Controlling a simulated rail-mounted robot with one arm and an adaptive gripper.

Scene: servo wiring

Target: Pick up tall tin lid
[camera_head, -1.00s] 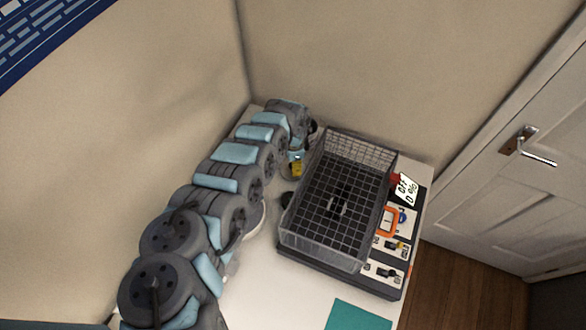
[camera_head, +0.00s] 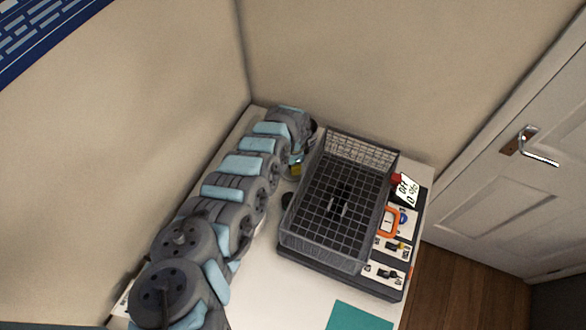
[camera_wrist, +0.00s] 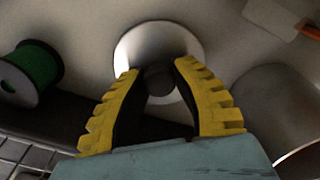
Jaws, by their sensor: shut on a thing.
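The tall tin lid (camera_wrist: 150,40) is a pale round disc with a dark knob (camera_wrist: 159,80) in the wrist view. My gripper (camera_wrist: 160,72) has yellow ridged fingers with dark inner pads, and it is shut on the knob. Part of the lid is hidden behind the fingers. In the head view my gripper (camera_head: 296,169) shows only as a small yellow patch beside the basket, and the lid cannot be made out there. Whether the lid is raised off its tin cannot be told.
A wire basket (camera_head: 289,235) stands on a dark unit with a control panel (camera_head: 390,246), close right of my gripper. The wrist view shows a green spool (camera_wrist: 38,68) at left and a grey cylinder (camera_wrist: 270,105) at right. A teal mat (camera_head: 358,317) lies at the table's front.

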